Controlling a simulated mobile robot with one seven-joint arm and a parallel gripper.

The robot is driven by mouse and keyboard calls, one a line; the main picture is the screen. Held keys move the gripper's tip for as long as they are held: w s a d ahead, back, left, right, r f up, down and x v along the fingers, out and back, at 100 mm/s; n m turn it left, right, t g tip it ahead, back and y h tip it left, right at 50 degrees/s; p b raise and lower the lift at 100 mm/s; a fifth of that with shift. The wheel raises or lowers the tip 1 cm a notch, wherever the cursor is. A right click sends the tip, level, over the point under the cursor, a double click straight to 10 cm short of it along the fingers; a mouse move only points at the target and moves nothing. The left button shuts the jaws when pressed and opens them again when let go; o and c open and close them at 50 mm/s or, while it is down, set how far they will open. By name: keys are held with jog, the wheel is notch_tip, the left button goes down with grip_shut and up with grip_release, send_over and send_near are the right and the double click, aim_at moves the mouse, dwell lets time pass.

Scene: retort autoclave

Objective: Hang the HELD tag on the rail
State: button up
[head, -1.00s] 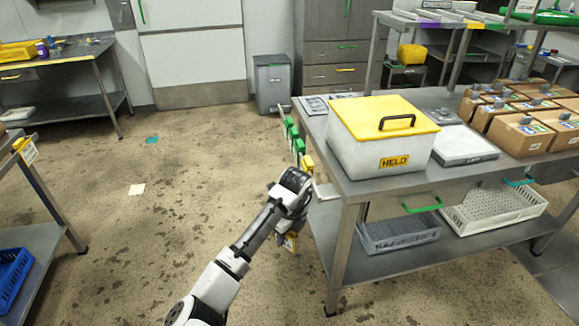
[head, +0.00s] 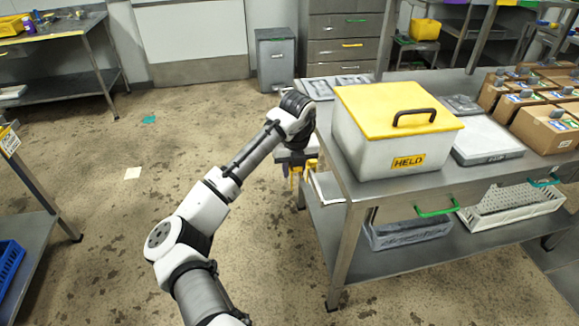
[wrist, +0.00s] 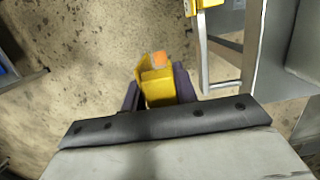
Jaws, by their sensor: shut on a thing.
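My gripper (wrist: 157,92) is shut on a yellow tag (wrist: 155,72) with an orange patch at its top; its dark fingers press both sides. In the head view the wrist hides most of my gripper, and yellow pieces (head: 297,171) show below it. Another yellow tag (wrist: 207,4) shows at the top edge. I cannot read the held tag's wording.
A white box (head: 375,146) with a yellow lid and a HELD label stands on the steel table (head: 420,182). Cartons (head: 550,126) stand at right. A grey bin (head: 275,60) stands behind. The floor left of my arm is mostly clear.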

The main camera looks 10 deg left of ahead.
aim_at(316, 182)
jog(key=shift+w+d+f+b, duration=0.4)
jog(key=shift+d+f, duration=0.25)
jog(key=shift+d, duration=0.4)
jog(key=shift+w+d+f+b, duration=0.3)
jog(key=shift+d+f+b, duration=0.3)
jog(key=shift+d, duration=0.4)
jog(key=shift+w+d+f+b, duration=0.35)
jog(key=shift+d+f, duration=0.35)
jog(key=shift+d, duration=0.35)
jog(key=shift+f, duration=0.5)
jog(key=shift+p, duration=0.35)
jog(key=shift+f+b, duration=0.7)
jog(key=shift+f, duration=0.95)
jog(key=o, duration=1)
